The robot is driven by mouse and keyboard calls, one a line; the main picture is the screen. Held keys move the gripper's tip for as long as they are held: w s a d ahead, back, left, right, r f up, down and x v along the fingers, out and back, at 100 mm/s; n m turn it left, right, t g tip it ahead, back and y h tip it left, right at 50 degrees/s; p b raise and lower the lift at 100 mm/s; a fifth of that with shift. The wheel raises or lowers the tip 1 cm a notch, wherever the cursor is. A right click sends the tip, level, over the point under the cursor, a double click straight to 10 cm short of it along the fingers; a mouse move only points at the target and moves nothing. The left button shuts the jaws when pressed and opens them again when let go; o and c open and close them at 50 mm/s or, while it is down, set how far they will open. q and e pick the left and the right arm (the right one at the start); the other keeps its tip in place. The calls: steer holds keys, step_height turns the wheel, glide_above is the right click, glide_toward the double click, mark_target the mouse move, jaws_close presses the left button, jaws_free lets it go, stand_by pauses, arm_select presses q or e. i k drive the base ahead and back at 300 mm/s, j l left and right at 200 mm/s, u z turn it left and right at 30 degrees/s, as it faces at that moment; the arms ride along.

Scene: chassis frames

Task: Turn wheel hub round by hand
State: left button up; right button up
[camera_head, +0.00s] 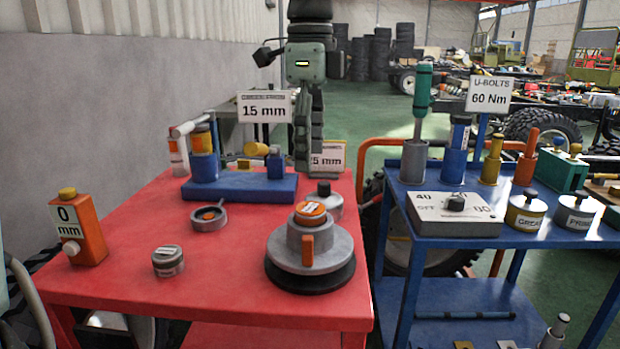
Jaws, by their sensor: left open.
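The wheel hub (318,247) stands upright on the red table near its front right. It is a grey stepped disc on a black round base (311,276). It has an orange labelled cap (310,211) on top and an orange block (307,250) on its front side. My left gripper (22,318) shows only in part at the lower left edge, beside the table's left end. It is open and well apart from the hub. My right gripper is not in view.
The red table (215,285) also bears an orange 0 mm box (88,238), a small grey tin (167,261), a grey ring (208,217) and a blue fixture (238,187). A blue table (428,262) with tools stands at right. The red table's front middle is clear.

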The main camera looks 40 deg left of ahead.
mark_target(327, 248)
steer(key=k+l, duration=1.2)
steer(key=k, duration=0.1)
